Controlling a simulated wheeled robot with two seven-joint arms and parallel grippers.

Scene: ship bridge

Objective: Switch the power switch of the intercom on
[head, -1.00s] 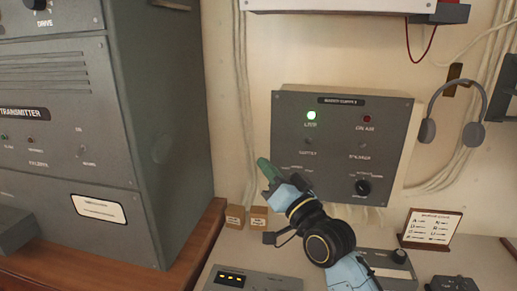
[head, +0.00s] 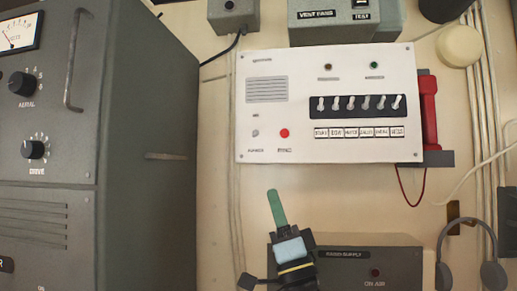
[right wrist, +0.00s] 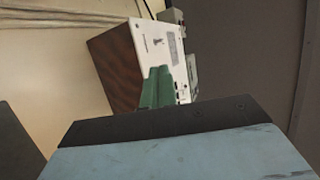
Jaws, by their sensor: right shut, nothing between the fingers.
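The intercom (head: 340,75) is a white wall panel in the upper middle of the head view. A small toggle switch (head: 255,133) sits at its lower left, left of a red button (head: 284,133); its label is too small to read. A row of several white toggles (head: 360,103) is on a black strip. My right gripper (head: 276,208), with green fingers, is shut and empty, pointing up just below the intercom's lower left edge, apart from it. In the right wrist view the green fingers (right wrist: 158,88) overlap the intercom's white face (right wrist: 155,45). My left gripper is not in view.
A grey transmitter cabinet (head: 150,120) stands at the left. A red handset (head: 429,110) hangs at the intercom's right side. A grey supply panel (head: 385,258) is below, and headphones (head: 470,250) hang at the lower right.

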